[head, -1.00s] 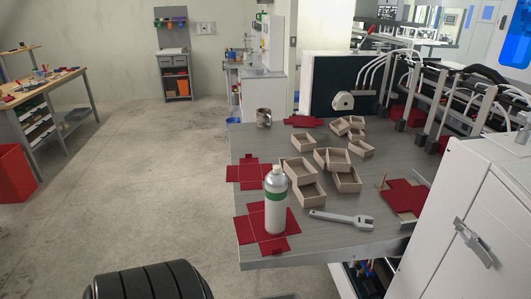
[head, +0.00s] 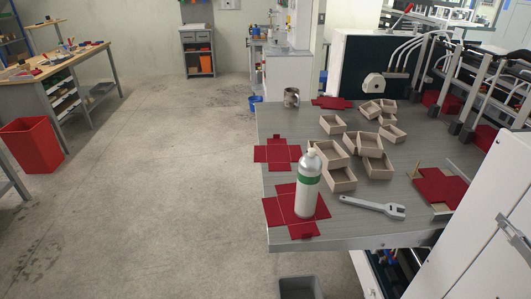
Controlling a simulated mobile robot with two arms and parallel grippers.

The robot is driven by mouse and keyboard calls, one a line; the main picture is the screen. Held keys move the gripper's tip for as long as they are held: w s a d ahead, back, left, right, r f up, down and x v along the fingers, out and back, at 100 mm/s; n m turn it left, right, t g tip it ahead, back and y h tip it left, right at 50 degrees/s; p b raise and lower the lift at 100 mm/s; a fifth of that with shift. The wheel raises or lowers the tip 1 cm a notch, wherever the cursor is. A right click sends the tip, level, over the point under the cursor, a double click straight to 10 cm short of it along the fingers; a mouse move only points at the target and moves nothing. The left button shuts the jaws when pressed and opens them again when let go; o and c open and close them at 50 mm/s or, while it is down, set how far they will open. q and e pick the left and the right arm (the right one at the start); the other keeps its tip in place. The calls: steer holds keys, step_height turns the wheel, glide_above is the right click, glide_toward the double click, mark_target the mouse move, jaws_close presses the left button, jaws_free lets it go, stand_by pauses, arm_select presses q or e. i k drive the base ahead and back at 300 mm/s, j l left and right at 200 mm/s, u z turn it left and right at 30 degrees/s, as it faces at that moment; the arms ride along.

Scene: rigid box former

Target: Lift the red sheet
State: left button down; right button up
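Several flat red cross-shaped sheets lie on the grey table (head: 395,228). One red sheet (head: 280,214) is at the near left corner, with a white and green bottle (head: 308,190) standing upright on it. Another red sheet (head: 277,154) lies just behind it at the left edge, partly over the edge. A third red sheet (head: 331,103) is at the back. One more red sheet (head: 440,187) lies at the right by the machine, on a fixture. Neither of my grippers is in view.
Several open beige boxes (head: 341,178) cluster mid-table. A grey wrench (head: 372,206) lies near the front edge and a metal mug (head: 291,97) stands at the back. A white machine (head: 490,220) bounds the right.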

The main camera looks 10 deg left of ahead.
mark_target(279, 155)
steer(key=u, duration=0.2)
steer(key=i+j+z, duration=0.1)
steer(key=i+j, duration=0.2)
steer(key=i+j+z, duration=0.25)
steer(key=i+j, duration=0.3)
steer(key=j, duration=0.15)
steer(key=i+j+z, duration=0.1)
steer(key=i+j, duration=0.15)
steer(key=j, duration=0.15)
steer(key=i+j+z, duration=0.1)
steer(key=j, duration=0.3)
steer(key=i, duration=0.1)
